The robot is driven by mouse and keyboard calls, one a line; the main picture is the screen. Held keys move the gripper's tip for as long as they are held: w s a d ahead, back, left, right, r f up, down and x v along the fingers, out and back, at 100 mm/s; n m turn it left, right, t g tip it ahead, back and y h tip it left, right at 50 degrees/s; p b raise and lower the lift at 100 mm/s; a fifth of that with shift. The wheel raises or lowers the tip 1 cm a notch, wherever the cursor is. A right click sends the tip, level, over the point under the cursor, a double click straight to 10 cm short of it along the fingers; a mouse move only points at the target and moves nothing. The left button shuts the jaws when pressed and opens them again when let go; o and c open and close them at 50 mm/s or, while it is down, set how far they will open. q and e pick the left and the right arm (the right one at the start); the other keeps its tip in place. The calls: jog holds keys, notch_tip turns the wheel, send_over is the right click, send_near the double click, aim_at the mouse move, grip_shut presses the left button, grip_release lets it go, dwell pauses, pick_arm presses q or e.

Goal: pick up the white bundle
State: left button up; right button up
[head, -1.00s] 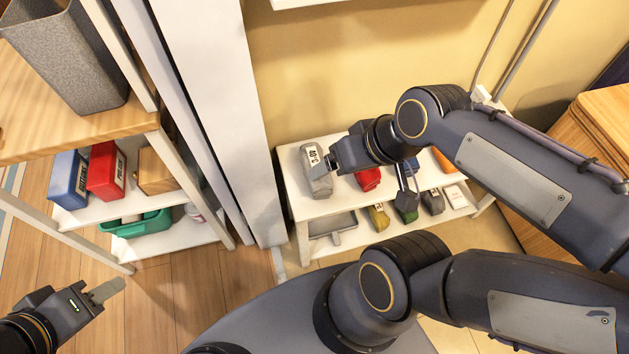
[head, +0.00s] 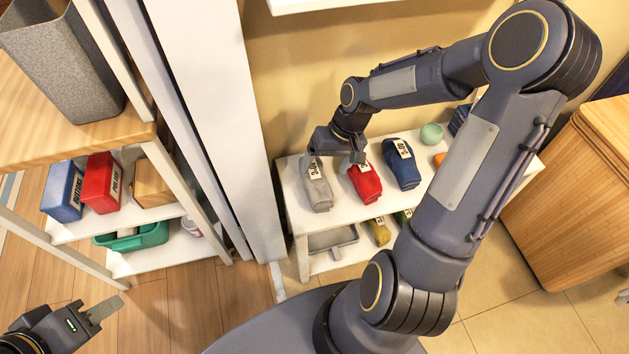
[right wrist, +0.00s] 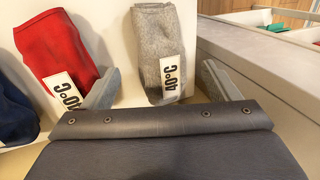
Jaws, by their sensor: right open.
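The white bundle looks light grey, a rolled cloth with a 40°C tag. It lies at the left end of the white shelf top in the head view (head: 318,192) and at upper middle in the right wrist view (right wrist: 155,35). My right gripper (head: 333,163) is open just above the shelf top, empty. In the right wrist view its fingers (right wrist: 160,88) appear on either side of the bundle's tagged end, with gaps; contact cannot be told. My left gripper (head: 103,309) is at lower left, far from the bundle; its jaw opening is unclear.
A red bundle (head: 365,184) lies close right of the white one, near one right gripper finger. A dark blue bundle (head: 402,172) and a green bowl (head: 431,134) are further right. A white post (head: 205,100) stands left of the shelf. A lower shelf holds a grey dustpan (head: 333,240).

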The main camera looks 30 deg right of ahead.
aim_at(321, 178)
jog(key=b+x, duration=0.1)
jog(key=x, duration=0.1)
jog(key=b+x, duration=0.1)
jog(key=x, duration=0.1)
jog(key=b+x, duration=0.1)
jog(key=x, duration=0.1)
jog(key=shift+s+a+f, duration=0.1)
jog(key=shift+s+f, duration=0.1)
jog(key=shift+s, duration=0.1)
jog(key=c, duration=1.1)
jog(key=shift+r, duration=0.2)
